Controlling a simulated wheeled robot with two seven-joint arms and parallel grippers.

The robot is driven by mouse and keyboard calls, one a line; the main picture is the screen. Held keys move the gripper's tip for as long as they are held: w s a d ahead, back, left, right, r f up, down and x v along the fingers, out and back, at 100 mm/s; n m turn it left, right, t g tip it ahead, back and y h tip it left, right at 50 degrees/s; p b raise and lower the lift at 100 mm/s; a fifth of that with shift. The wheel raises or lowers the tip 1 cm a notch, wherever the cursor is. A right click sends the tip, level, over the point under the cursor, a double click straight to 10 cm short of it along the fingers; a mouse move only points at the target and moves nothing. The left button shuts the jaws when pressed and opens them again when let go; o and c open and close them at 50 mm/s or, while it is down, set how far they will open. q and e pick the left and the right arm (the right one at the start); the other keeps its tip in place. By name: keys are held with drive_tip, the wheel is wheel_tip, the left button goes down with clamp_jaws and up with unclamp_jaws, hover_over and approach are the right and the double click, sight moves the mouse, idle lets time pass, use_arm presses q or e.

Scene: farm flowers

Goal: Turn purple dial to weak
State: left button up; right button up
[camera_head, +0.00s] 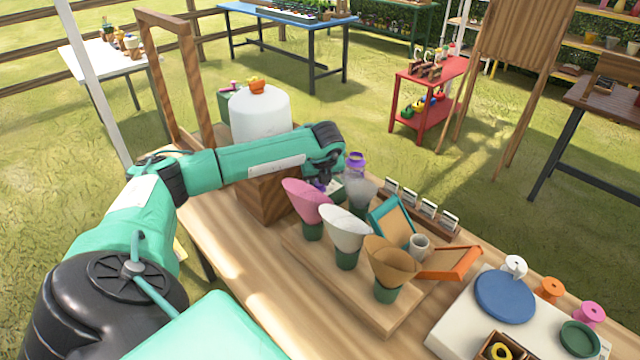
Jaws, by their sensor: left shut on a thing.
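A small purple part (318,185), which looks like the purple dial, shows just below my left gripper, at the front of the wooden block under the white tank. Most of it is hidden by the gripper, and its setting and any "weak" mark cannot be read. My left gripper (324,176) reaches in from the left, points down, and is shut on this purple part. The white tank (260,118) with an orange knob on top (258,87) stands behind my forearm. My right gripper is not in view.
A purple-topped bottle (356,162) stands close by. A wooden frame (190,85) rises at the left. Spools and a blue disc (505,296) lie lower right.

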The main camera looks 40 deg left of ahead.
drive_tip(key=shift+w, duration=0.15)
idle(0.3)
use_arm(q)
drive_tip(key=o, duration=1)
drive_tip(key=shift+r, duration=0.3)
drive_tip(key=b+v, duration=0.2)
drive_tip(key=v, duration=1.1)
drive_tip(key=shift+s+d, duration=0.15)
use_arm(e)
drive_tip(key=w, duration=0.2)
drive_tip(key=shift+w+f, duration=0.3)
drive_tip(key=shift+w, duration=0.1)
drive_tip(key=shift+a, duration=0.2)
